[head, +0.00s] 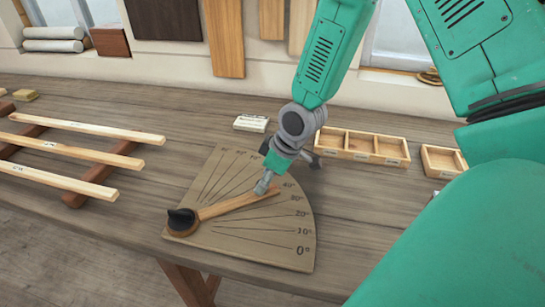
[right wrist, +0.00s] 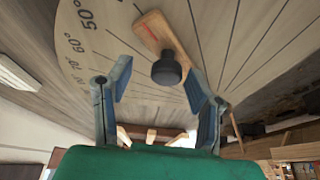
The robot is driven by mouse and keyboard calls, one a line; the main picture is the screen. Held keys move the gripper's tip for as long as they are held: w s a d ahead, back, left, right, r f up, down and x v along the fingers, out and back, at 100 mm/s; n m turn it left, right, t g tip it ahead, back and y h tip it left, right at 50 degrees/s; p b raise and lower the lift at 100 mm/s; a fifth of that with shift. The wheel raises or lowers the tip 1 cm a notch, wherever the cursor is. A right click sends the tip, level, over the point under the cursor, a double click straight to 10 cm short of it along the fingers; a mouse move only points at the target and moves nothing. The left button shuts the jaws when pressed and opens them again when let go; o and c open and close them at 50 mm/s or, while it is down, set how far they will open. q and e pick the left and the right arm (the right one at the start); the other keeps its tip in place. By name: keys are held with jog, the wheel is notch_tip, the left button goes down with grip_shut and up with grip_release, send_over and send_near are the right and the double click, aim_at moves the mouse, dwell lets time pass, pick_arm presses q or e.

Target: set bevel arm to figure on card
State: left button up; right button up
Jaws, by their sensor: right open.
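A tan quarter-round angle board (head: 285,262) lies on the bench, with lines and degree figures. Its wooden bevel arm (head: 225,207) runs from the black knob (head: 182,222) at the near-left corner towards the marks around 30° and 40°. My right gripper (head: 266,184) is open, low over the outer part of the arm. Contact cannot be told. In the right wrist view the arm (right wrist: 152,30) and black knob (right wrist: 167,69) show between the spread fingers (right wrist: 160,90). A small white card (head: 251,123) stands behind the board; its figure is too small to read. My left gripper is out of view.
Pale wooden strips (head: 88,127) lie on dark supports at the left. A divided wooden tray (head: 360,146) and a second tray (head: 440,160) stand at the right. The bench's front edge runs close below the board. Bare bench lies around the card.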

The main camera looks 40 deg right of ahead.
jog(key=v, duration=1.1)
jog(key=shift+s, duration=0.15)
jog(key=shift+a+r, duration=0.1)
